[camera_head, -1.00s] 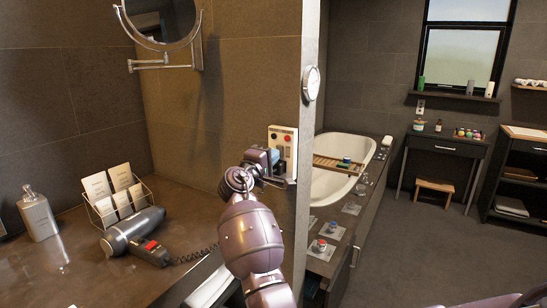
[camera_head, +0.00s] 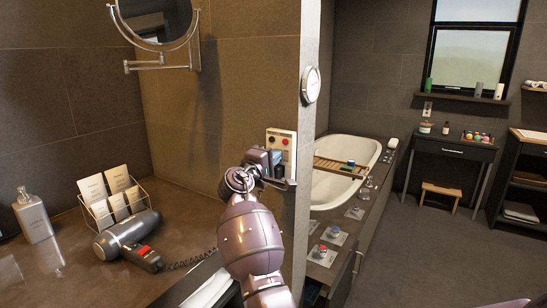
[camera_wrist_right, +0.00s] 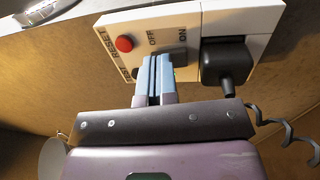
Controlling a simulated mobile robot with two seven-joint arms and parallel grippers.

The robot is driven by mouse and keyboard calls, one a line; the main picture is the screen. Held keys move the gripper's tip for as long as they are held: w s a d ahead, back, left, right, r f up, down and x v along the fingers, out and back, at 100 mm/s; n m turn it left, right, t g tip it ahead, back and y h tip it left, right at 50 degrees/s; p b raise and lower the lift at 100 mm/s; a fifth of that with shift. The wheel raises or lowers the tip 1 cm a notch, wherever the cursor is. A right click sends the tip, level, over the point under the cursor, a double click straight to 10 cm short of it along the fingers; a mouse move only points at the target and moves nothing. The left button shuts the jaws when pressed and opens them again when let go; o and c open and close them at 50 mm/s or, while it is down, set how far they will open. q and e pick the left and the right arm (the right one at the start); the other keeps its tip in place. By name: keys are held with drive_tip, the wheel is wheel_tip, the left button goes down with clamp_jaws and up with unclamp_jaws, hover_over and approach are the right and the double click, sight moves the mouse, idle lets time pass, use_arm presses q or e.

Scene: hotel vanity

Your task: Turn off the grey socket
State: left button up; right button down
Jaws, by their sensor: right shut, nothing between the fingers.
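The socket (camera_head: 281,140) is a pale wall plate on the brown tiled pillar. In the right wrist view, the socket plate (camera_wrist_right: 195,22) shows a red RESET button (camera_wrist_right: 124,44), OFF and ON lettering, a grey switch (camera_wrist_right: 178,54) and a black plug (camera_wrist_right: 225,62) with a coiled cord. My right gripper (camera_head: 273,165) is at the plate's lower part and hides some of it. In the wrist view its blue fingertips (camera_wrist_right: 155,62) are together, empty, and overlap the switch below the OFF lettering. I cannot tell whether they touch. My left gripper is not in view.
A round mirror (camera_head: 157,20) hangs above. The pillar's edge and the bathtub (camera_head: 330,186) lie to the right.

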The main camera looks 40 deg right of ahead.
drive_tip(key=shift+d+r+g+y+p, duration=0.15)
drive_tip(key=shift+r+p, duration=0.25)
drive_tip(key=shift+p, duration=0.1)
drive_tip(key=shift+d+r+g+y+p, duration=0.1)
drive_tip(key=shift+r+g+y+p, duration=0.05)
drive_tip(key=shift+r+p, duration=0.3)
drive_tip(key=shift+y+p, duration=0.3)
drive_tip(key=shift+p, duration=0.2)
drive_tip(key=shift+w+d+f, duration=0.1)
drive_tip(key=shift+d+f, duration=0.05)
drive_tip(key=shift+f, duration=0.2)
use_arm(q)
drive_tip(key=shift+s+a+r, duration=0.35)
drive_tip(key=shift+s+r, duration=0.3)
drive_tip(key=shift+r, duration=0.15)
